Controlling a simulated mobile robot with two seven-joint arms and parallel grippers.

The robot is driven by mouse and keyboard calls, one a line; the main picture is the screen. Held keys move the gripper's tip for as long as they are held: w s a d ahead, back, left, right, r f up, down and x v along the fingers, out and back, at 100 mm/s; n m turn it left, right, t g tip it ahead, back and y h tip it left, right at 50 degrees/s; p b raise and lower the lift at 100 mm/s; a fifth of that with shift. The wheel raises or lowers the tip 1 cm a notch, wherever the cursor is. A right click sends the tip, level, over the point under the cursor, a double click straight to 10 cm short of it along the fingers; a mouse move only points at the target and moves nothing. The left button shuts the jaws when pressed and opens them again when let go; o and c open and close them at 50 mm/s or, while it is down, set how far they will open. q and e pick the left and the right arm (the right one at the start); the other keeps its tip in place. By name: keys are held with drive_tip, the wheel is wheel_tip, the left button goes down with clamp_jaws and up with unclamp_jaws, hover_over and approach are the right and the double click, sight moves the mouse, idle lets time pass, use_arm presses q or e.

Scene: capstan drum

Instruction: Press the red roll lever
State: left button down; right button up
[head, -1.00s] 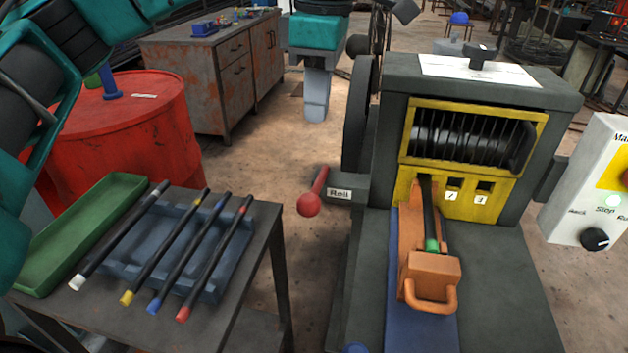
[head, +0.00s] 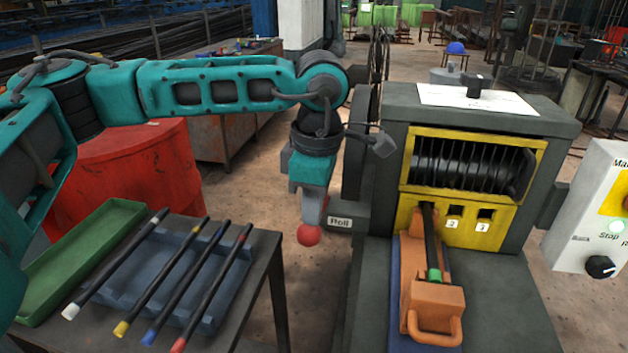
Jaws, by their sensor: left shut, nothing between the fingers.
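The red roll lever ends in a red ball knob (head: 308,236) at the left side of the machine, beside a white "Roll" label (head: 340,223). My left gripper (head: 312,215) is shut and empty and points down right at the lever. Its grey fingers overlap the lever's shaft and end just above the knob in the head view. I cannot tell whether they touch it. Most of the shaft is hidden behind the fingers. My right gripper is not in view.
The grey machine (head: 480,107) has a yellow-framed drum window and an orange sliding block (head: 436,300). A table at left holds a green tray (head: 85,255) and several dark rods (head: 165,280). A red barrel (head: 130,175) stands behind. A control box (head: 600,210) is at right.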

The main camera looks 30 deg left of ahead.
use_arm(q)
drive_tip(key=shift+f, duration=0.55)
